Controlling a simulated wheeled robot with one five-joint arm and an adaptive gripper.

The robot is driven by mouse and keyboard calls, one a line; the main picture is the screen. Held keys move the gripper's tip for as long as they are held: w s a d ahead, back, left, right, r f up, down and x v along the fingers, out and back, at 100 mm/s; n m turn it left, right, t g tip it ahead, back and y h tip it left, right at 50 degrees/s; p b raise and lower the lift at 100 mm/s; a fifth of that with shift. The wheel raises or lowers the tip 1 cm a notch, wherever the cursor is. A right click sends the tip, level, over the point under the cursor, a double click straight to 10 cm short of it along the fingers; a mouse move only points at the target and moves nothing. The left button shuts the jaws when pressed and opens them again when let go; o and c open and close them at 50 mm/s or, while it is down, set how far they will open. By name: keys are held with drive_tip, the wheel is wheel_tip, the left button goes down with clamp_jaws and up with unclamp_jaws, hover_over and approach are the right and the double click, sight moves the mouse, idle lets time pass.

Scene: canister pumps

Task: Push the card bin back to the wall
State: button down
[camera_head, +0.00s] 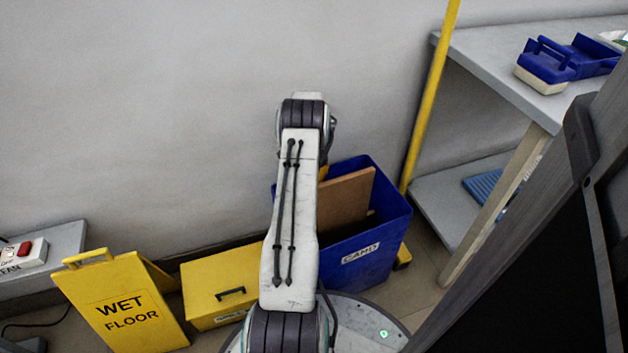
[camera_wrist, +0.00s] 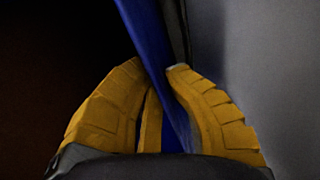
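The blue card bin (camera_head: 385,235), with a white label on its front, stands on the floor right of my arm, near the grey wall (camera_head: 180,110). A brown cardboard sheet (camera_head: 345,207) leans inside it. My arm hides its left part, and I cannot tell the gap behind it. In the head view my gripper is mostly hidden behind the arm; a bit of yellow shows at the bin's top left. In the wrist view my gripper (camera_wrist: 155,68) has its yellow fingers on either side of the bin's blue wall (camera_wrist: 150,40), tips close against it.
A yellow wet floor sign (camera_head: 125,310) and a yellow box (camera_head: 215,285) stand left of the bin. A yellow pole (camera_head: 430,100) leans at its right, beside a grey bench (camera_head: 490,65) with a lower shelf. A dark panel (camera_head: 540,250) fills the right foreground.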

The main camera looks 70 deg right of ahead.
drive_tip(key=shift+w+a+f, duration=0.15)
drive_tip(key=shift+a+f, duration=0.05)
drive_tip(key=shift+f, duration=0.05)
drive_tip(key=c, duration=1.5)
unclamp_jaws()
drive_tip(key=shift+o, duration=0.8)
drive_tip(key=shift+d+r, duration=0.15)
drive_tip(key=shift+d, duration=0.05)
wheel_tip(320, 180, up, 12)
drive_tip(key=shift+f, duration=0.1)
